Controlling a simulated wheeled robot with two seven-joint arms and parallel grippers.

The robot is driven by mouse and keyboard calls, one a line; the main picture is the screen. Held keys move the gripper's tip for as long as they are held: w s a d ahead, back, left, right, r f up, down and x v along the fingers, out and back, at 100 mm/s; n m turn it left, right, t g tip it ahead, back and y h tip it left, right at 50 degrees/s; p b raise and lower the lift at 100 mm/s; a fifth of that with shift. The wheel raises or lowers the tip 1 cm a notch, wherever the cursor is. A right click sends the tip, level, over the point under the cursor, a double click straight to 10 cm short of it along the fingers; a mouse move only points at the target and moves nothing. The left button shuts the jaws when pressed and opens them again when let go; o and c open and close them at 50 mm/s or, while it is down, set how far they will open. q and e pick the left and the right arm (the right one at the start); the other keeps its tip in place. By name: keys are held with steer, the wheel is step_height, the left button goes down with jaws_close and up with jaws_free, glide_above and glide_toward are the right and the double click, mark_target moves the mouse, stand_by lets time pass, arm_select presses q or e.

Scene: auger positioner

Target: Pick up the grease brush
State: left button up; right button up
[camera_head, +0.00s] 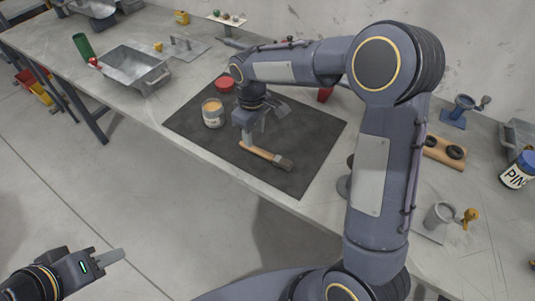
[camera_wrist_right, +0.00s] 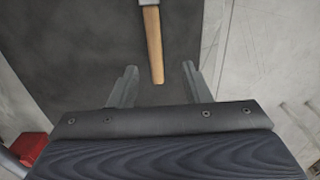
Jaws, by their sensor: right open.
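The grease brush (camera_head: 265,154) lies on a dark mat (camera_head: 190,118), with a wooden handle and a dark bristle end toward the lower right. In the right wrist view its wooden handle (camera_wrist_right: 153,45) points down into the gap ahead of the fingers. My right gripper (camera_head: 246,138) is above the mat by the handle end.
A tin with orange-yellow contents (camera_head: 212,113) and a red lid (camera_head: 224,84) stand on the mat left of my right gripper. A metal tray (camera_head: 135,70) is further left. A crank tool (camera_head: 440,216) and a wooden block with dark rings (camera_head: 445,153) are at right.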

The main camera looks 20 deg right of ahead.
mark_target(255, 148)
steer(key=f, duration=0.4)
steer(key=f+p, duration=0.1)
steer(key=f, duration=0.1)
steer(key=shift+w+d+f, duration=0.2)
steer(key=shift+w+f, duration=0.2)
jaws_close()
steer(key=shift+r, duration=0.1)
